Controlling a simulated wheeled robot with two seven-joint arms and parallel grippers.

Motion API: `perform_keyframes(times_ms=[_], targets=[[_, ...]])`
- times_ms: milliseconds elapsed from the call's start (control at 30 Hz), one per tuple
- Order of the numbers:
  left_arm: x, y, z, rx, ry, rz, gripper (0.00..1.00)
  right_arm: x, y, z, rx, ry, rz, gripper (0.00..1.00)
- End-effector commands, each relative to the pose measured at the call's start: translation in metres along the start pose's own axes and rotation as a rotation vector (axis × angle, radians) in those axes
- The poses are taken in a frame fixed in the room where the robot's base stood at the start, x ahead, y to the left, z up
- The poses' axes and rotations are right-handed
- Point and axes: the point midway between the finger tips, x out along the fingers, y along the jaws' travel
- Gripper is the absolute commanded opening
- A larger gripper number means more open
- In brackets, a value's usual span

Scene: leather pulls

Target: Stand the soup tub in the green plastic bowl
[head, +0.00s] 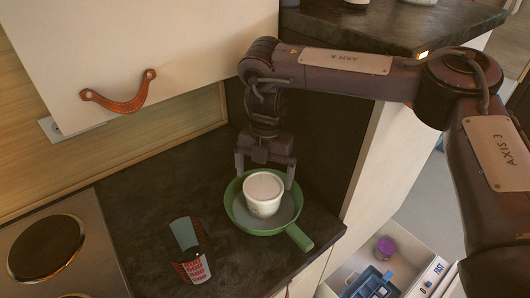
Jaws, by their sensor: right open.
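The white soup tub (264,196) stands upright inside the green bowl (233,216), which has a short green handle (299,237) pointing to the lower right. The bowl sits on the dark worktop near its right edge. My right gripper (264,176) points down just behind and above the tub. Its jaws are open, with one finger to each side of the tub, and I see no clear contact. My left gripper is not in view.
A red and grey patterned object (190,255) lies left of the bowl. A hob (50,250) is at the far left. An open drawer or bin (345,272) with blue and purple things is below right. A cabinet with a leather pull (120,100) hangs above left.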

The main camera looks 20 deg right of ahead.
Motion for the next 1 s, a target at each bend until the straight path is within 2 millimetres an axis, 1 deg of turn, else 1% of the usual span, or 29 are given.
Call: perform_keyframes(times_ms=[33,200,367,500,1000], targets=[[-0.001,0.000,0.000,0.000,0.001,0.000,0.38,-0.014,0.001,0.001,-0.001,-0.006,0.002,1.00],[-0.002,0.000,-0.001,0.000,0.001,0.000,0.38,-0.045,0.001,0.001,0.000,-0.005,0.001,1.00],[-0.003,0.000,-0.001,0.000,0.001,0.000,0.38,-0.061,0.000,0.000,0.001,-0.001,0.001,1.00],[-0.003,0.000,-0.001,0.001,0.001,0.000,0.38,-0.066,0.000,0.000,0.000,0.000,-0.001,1.00],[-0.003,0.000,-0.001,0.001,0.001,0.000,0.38,-0.065,0.000,0.000,0.000,0.001,0.000,1.00]])
